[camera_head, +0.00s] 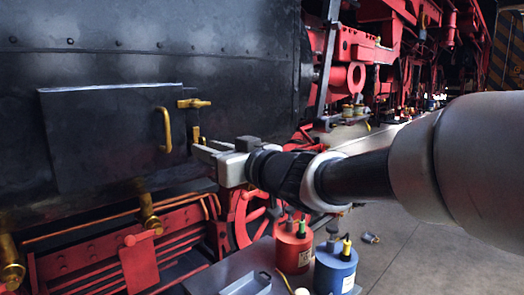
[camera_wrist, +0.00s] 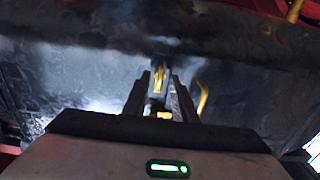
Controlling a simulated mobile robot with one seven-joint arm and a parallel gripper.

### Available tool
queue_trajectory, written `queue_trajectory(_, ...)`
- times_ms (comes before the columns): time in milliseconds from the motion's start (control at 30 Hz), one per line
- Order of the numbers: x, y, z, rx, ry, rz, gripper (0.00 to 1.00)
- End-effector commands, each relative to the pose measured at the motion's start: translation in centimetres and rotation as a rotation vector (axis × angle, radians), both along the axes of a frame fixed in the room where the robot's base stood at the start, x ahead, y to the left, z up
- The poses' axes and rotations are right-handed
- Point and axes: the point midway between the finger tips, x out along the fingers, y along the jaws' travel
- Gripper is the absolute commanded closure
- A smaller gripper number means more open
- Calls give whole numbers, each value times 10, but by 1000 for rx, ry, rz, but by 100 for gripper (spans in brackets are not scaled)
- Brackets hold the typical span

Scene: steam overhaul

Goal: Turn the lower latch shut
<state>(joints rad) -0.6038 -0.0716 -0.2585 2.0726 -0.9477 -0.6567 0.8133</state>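A dark rectangular door (camera_head: 110,140) with a brass handle (camera_head: 165,130) is set in the black side of the locomotive. At its right edge, the upper brass latch (camera_head: 193,103) lies level across the edge. The lower brass latch (camera_head: 196,133) stands roughly upright beside the edge, partly hidden by my gripper. My gripper (camera_head: 200,152) reaches in from the right, just below and in front of the lower latch. In the wrist view my gripper (camera_wrist: 160,90) has its fingers apart, with brass showing between them. I cannot tell if they touch it. The handle (camera_wrist: 203,98) shows right of the fingers.
A red canister (camera_head: 293,247) and a blue canister (camera_head: 335,270) stand on a grey surface below my arm. Red frames and a wheel (camera_head: 250,215) lie under the door. Brass pipe fittings (camera_head: 150,212) stick out below it. Open floor (camera_head: 420,250) is at the right.

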Motion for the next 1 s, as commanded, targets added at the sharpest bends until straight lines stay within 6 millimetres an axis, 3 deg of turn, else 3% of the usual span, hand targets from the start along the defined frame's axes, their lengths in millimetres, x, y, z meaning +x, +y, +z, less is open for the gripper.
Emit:
queue_trajectory(433, 8, 9, 0, 0, 0, -1, 75)
queue_trajectory(600, 8, 9, 0, 0, 0, -1, 100)
queue_trajectory(1000, 8, 8, -1, -42, -47, -2, 100)
